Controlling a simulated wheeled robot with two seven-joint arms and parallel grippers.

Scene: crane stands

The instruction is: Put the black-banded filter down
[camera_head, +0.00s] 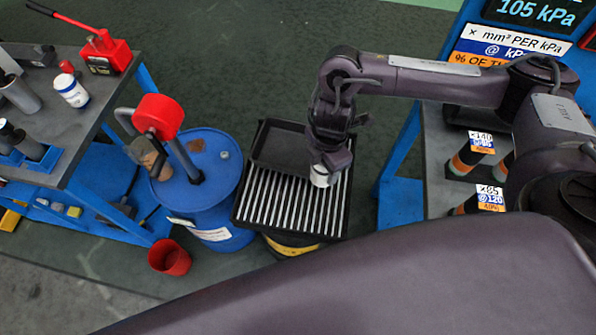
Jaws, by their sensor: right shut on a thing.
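My right gripper (328,163) comes in from the right and points down. It is shut on the filter (320,176), a small white cylinder whose lower part shows below the jaws. A black band on it cannot be made out. The filter is over the striped metal grate of a black drain tray (245,215), near the grate's right side. Whether it touches the grate cannot be told. A second white filter (72,91) with a blue mark stands on the left workbench (92,118). My left gripper is not in view.
A blue drum (225,180) with a red-topped pump (158,112) stands left of the tray. A red cup (169,258) is on the floor. A red hand pump (105,52) stands on the left bench. A right-hand shelf (440,150) holds dark, orange-banded cylinders. The left half of the grate is clear.

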